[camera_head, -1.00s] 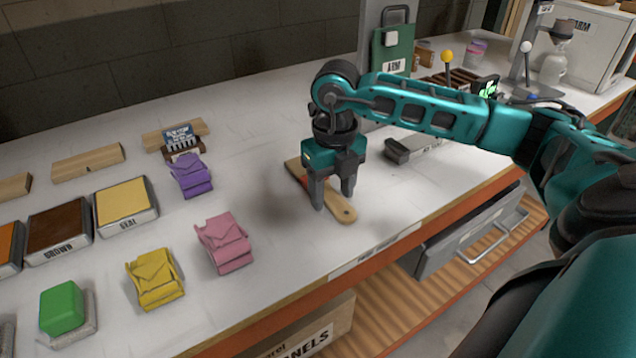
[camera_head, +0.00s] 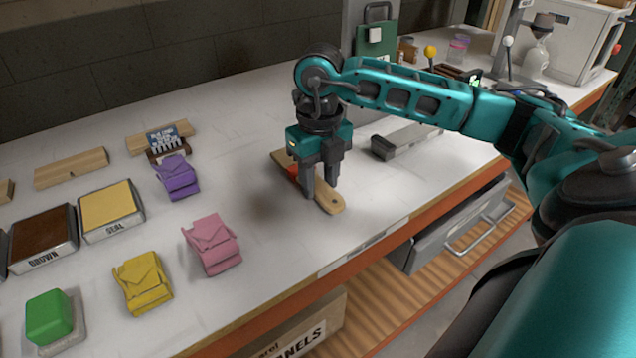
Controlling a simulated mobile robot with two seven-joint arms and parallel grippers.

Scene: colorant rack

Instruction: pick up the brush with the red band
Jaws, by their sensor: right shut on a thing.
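The brush with the red band (camera_head: 328,198) has a flat wooden body and lies on the white bench, or very close to it. Its red band shows just left of my gripper's fingers. My right gripper (camera_head: 321,190) points down over the brush and is shut on it around the handle near the band. The fingers hide part of the brush's middle. My left gripper is not in the view.
Folded purple (camera_head: 177,177), pink (camera_head: 212,244) and yellow (camera_head: 142,282) cloths lie to the left. Brown (camera_head: 42,238) and yellow (camera_head: 110,210) trays stand farther left, with a green block (camera_head: 50,316) in front. A grey-black tool (camera_head: 405,140) lies right of the gripper.

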